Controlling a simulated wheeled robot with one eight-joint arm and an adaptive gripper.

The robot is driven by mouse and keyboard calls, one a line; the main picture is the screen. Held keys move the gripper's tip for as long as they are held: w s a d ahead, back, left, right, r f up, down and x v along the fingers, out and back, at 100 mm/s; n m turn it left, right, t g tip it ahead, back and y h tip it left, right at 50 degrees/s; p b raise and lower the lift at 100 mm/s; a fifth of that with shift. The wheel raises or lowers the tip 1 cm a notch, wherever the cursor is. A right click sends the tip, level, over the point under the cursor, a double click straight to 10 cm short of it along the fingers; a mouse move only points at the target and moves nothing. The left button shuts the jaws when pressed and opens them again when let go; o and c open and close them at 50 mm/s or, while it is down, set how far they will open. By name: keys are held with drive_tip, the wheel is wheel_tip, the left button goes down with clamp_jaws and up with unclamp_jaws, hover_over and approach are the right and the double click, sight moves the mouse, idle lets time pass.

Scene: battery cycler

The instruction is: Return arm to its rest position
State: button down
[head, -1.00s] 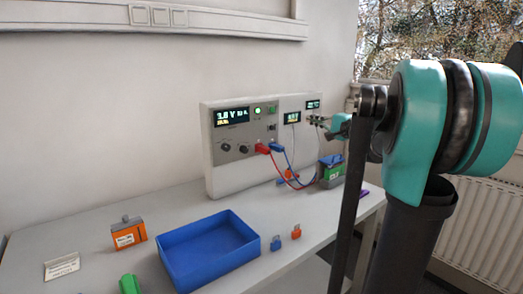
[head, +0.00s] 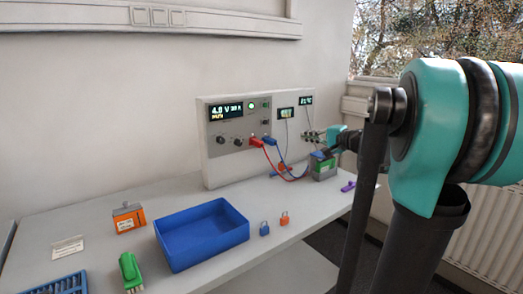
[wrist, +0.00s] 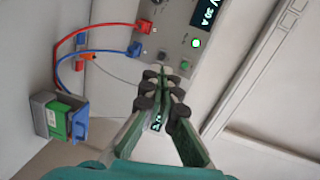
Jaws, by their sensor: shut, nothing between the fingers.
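My gripper (head: 306,135) is in the air by the right end of the cycler (head: 228,155), at the height of its panel. In the wrist view its green fingers with dark pads meet at the tips (wrist: 160,80); it is shut and empty. The cycler is a pale box with a lit display and a green light. Red and blue leads run from its front toward a green battery in a holder (head: 323,168), standing below and right of my gripper. The same holder shows at the left of the wrist view (wrist: 60,118), apart from the fingers.
A blue bin (head: 203,235) stands empty on the bench (head: 95,215). An orange battery (head: 129,217), a green battery (head: 129,270), a blue padlock (head: 264,229), an orange padlock (head: 284,218) and a purple item (head: 348,186) lie around it. A wall rail (head: 90,18) runs above.

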drive_tip(key=s+a+f+n+g+h, duration=0.1)
drive_tip(key=s+f, duration=0.3)
drive_tip(key=f, duration=0.2)
drive_tip(key=s+a+f+n+g+h, duration=0.1)
drive_tip(key=s+a+f+n+g, duration=0.1)
drive_tip(key=s+f, duration=0.3)
drive_tip(key=s+a+f+n+g+h, duration=0.1)
drive_tip(key=s+a+f+n+g, duration=0.1)
drive_tip(key=s+f, duration=0.3)
wheel_tip(320, 180, down, 4)
drive_tip(key=shift+s+a+r+h, duration=0.1)
drive_tip(key=shift+s+a+h, duration=0.05)
drive_tip(key=shift+h, duration=0.25)
drive_tip(key=s+d+f+n+g+h, duration=0.1)
drive_tip(key=s+d+f+n+h, duration=0.1)
drive_tip(key=s+f, duration=0.5)
drive_tip(key=s+d+f+n+g+h, duration=0.2)
drive_tip(key=s+d+f+h, duration=0.2)
drive_tip(key=s+f, duration=0.3)
drive_tip(key=shift+s+d+f+h, duration=0.35)
drive_tip(key=shift+s+d, duration=0.5)
drive_tip(key=shift+s, duration=0.3)
